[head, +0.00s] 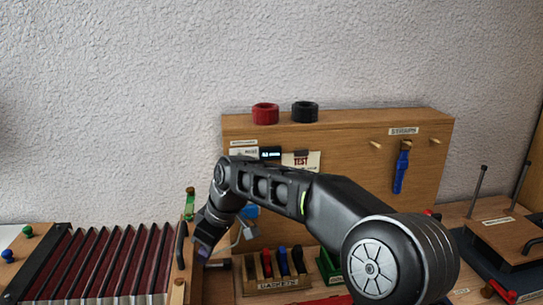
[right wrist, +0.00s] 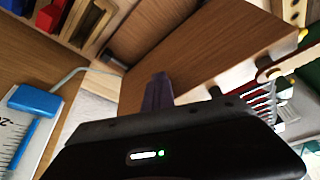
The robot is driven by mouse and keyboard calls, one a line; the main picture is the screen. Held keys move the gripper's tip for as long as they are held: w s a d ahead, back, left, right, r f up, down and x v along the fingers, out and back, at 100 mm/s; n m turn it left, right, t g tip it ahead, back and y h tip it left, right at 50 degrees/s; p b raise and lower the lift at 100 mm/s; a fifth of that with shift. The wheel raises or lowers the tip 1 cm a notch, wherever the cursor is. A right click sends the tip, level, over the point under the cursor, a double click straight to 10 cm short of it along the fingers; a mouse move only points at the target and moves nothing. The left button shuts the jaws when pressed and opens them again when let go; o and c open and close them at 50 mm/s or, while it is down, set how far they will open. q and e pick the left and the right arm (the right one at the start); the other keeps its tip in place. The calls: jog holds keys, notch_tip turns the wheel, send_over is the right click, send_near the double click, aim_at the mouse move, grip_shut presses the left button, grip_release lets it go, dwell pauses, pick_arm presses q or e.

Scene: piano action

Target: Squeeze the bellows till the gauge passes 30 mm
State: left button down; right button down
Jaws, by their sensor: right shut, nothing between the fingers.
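The bellows (head: 105,262) lies at the left of the head view, with dark red pleats between a dark end and a wooden end board (head: 181,262) that has a dark handle. My right gripper (head: 204,248) is shut and empty, just right of that board. In the right wrist view its purple-grey fingers (right wrist: 158,92) overlap a broad wooden panel (right wrist: 200,50); I cannot tell if they touch it. Red pleats show in the right wrist view (right wrist: 262,103). A small lit display (head: 270,153) on the back panel may be the gauge; its reading is too small to read. My left gripper is out of view.
A wooden back panel (head: 345,133) carries red (head: 265,113) and black (head: 305,112) rolls on top and a blue strap (head: 401,170). A rack of gaskets (head: 278,284) stands below. A wooden press-like block (head: 505,235) is at right. My right arm crosses the middle.

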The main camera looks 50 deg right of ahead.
dwell(0.7)
jog(key=shift+s+d, duration=1)
jog(key=shift+d, duration=0.3)
notch_tip(320, 180, up, 8)
jog(key=p, duration=0.5)
jog(key=shift+p, duration=0.35)
dwell(0.5)
